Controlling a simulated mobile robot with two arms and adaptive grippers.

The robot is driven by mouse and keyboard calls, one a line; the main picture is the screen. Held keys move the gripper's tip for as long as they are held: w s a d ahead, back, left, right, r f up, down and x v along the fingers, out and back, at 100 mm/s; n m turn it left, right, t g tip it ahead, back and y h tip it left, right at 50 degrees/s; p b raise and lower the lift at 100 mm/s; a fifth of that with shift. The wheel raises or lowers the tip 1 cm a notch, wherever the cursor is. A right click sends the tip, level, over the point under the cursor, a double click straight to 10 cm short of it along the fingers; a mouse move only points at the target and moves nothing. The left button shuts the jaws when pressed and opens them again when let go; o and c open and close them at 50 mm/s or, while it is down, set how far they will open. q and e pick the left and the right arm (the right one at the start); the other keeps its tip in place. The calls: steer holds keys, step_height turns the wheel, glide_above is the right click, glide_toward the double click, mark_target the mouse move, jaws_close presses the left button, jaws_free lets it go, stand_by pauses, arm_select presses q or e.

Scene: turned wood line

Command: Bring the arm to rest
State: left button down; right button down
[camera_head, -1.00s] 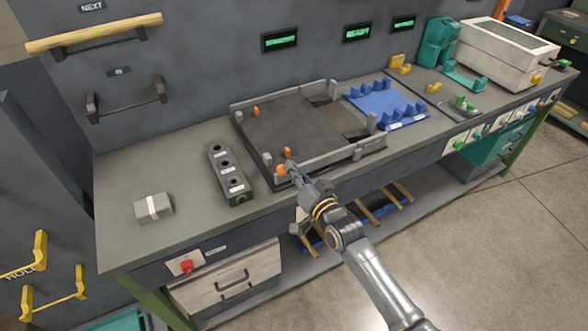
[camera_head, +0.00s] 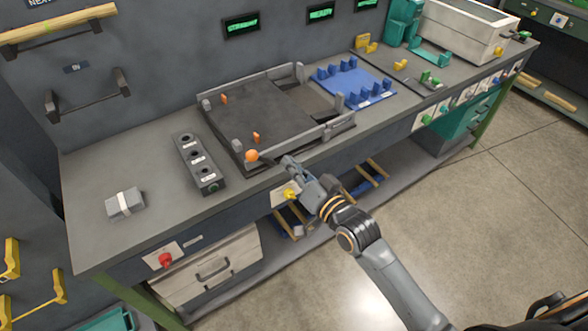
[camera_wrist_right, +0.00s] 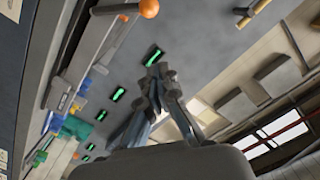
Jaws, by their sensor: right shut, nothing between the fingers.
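My right arm comes in from the lower right in the head view. Its gripper (camera_head: 287,163) is shut and empty, at the front edge of the bench, just right of an orange ball knob (camera_head: 252,156) on the dark fixture. They look close, but a gap shows between them. In the right wrist view the shut fingers (camera_wrist_right: 158,75) point up the picture, and the orange knob (camera_wrist_right: 149,8) is at the top. My left gripper is not in view.
The bench (camera_head: 100,165) carries the dark fixture tray (camera_head: 262,122), a black block with holes (camera_head: 199,162), a grey block with a white band (camera_head: 125,204) and a blue rack (camera_head: 355,84). A red button (camera_head: 166,260) is on the bench front. Open floor (camera_head: 470,220) lies right.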

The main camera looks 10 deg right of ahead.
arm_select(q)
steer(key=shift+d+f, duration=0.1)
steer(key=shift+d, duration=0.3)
arm_select(e)
steer(key=shift+s+d, duration=0.25)
steer(key=shift+s, duration=0.15)
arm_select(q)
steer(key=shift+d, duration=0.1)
arm_select(e)
steer(key=shift+d, duration=0.1)
